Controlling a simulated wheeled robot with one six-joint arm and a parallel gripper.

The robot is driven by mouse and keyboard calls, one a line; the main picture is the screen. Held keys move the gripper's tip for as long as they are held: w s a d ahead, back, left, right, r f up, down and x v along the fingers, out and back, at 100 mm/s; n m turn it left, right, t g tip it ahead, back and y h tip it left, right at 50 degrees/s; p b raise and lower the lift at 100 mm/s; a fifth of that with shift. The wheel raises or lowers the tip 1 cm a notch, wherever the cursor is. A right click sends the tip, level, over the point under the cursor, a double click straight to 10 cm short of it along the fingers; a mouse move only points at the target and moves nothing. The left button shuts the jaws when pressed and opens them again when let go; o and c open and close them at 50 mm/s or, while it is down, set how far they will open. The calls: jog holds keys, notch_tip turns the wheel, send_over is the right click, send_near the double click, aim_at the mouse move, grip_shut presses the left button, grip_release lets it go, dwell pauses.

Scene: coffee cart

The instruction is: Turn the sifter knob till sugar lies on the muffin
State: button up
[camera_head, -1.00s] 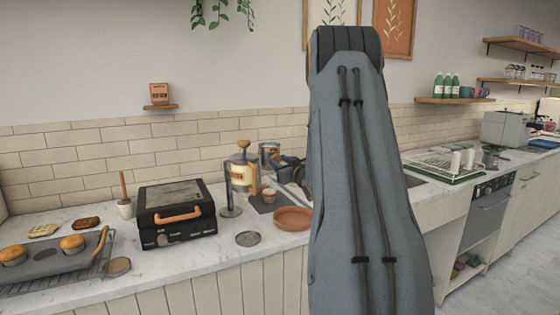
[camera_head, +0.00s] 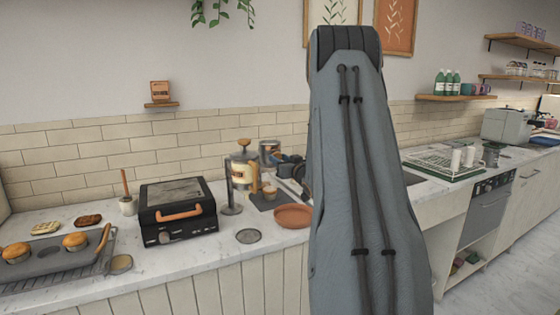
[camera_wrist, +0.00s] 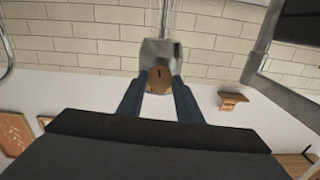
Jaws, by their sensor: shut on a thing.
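In the wrist view a round wooden knob (camera_wrist: 158,79) with a dark mark sits on a grey metal housing (camera_wrist: 160,52). The two blue fingers of my gripper (camera_wrist: 160,88) are closed on the knob from either side. In the head view my gripper (camera_head: 289,161) shows small and dark beside my arm, and the knob in it cannot be made out. A small muffin (camera_head: 269,191) stands on a dark mat below and left of the gripper. It is too small to tell whether sugar lies on it.
A labelled jar with a wooden top (camera_head: 244,172) and a metal post (camera_head: 230,185) stand left of the muffin. A terracotta dish (camera_head: 293,216) lies in front. A black grill (camera_head: 178,207) and a muffin tray (camera_head: 50,262) are further left. My arm hides the counter's middle.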

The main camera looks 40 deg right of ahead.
jog(key=o, duration=1)
jog(key=shift+o, duration=0.2)
jog(key=b+v, duration=0.2)
jog(key=v, duration=0.5)
jog(key=shift+s+a, duration=0.15)
jog(key=shift+s, duration=0.25)
